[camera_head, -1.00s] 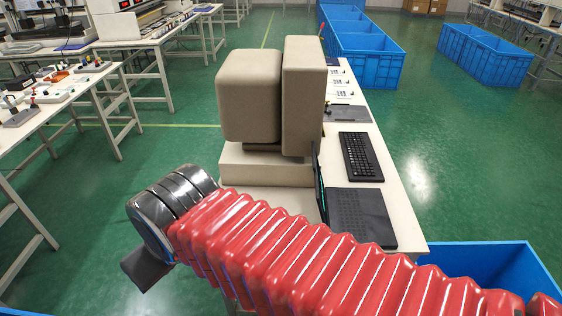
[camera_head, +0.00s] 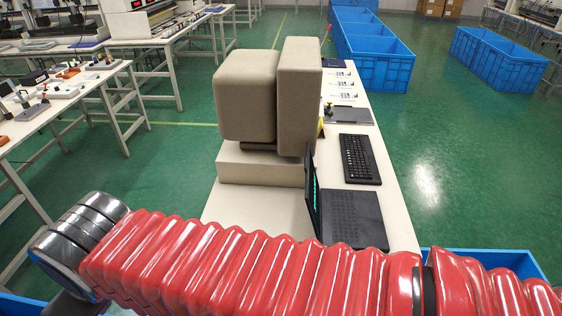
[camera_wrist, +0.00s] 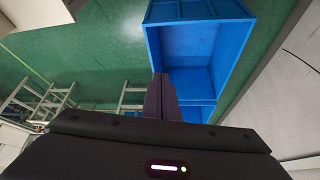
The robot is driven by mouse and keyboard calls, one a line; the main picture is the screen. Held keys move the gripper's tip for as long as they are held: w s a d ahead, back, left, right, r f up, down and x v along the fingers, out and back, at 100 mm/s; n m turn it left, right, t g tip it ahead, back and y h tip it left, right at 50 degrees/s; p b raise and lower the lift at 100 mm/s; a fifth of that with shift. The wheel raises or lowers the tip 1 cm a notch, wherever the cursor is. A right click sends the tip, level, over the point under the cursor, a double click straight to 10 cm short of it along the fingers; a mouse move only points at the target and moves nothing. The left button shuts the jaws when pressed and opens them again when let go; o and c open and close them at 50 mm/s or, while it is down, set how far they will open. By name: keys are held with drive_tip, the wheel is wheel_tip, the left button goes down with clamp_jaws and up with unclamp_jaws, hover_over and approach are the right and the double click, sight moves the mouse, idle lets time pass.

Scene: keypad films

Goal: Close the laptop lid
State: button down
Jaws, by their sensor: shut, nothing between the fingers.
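The dark laptop (camera_head: 352,218) stands open on the white table in the head view. Its lid (camera_head: 313,190) is upright and seen nearly edge-on, with part of a lit screen showing. My red sleeved arm crosses in front of the laptop's near side, and its wrist end is at the lower left, beyond the table's left edge. My gripper (camera_wrist: 162,97) shows in the wrist view with its fingers together and nothing between them. It is apart from the laptop, which is not in the wrist view. The fingertips are hidden in the head view.
A keyboard (camera_head: 359,158) lies behind the laptop on the white table (camera_head: 402,232). A beige monitor-like block (camera_head: 247,100) stands left of them. Blue crates (camera_head: 375,62) are at the back, and a blue crate (camera_wrist: 195,45) fills part of the wrist view.

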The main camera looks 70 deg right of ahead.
drive_tip(key=shift+a, duration=0.25)
drive_tip(key=w+d+r+n+g+h, duration=0.1)
drive_tip(key=w+d+g+h, duration=0.2)
drive_tip(key=d, duration=1.1)
drive_tip(key=w+d+n+g+h, duration=0.1)
drive_tip(key=w+d+g, duration=0.35)
drive_tip(key=d, duration=0.95)
drive_tip(key=s+d+f+g, duration=0.2)
drive_tip(key=s+d+g, duration=0.1)
drive_tip(key=d, duration=0.5)
drive_tip(key=s+d+f+g, duration=0.1)
drive_tip(key=s+d+g, duration=0.2)
drive_tip(key=d, duration=0.5)
drive_tip(key=s+d+f+g+y, duration=0.1)
drive_tip(key=s+d+f+g, duration=0.1)
drive_tip(key=d, duration=0.7)
drive_tip(key=s+g, duration=0.1)
drive_tip(key=s, duration=0.1)
drive_tip(key=shift+s+f+n+g, duration=0.3)
drive_tip(key=shift+s+n+g, duration=0.05)
drive_tip(key=shift+n, duration=0.05)
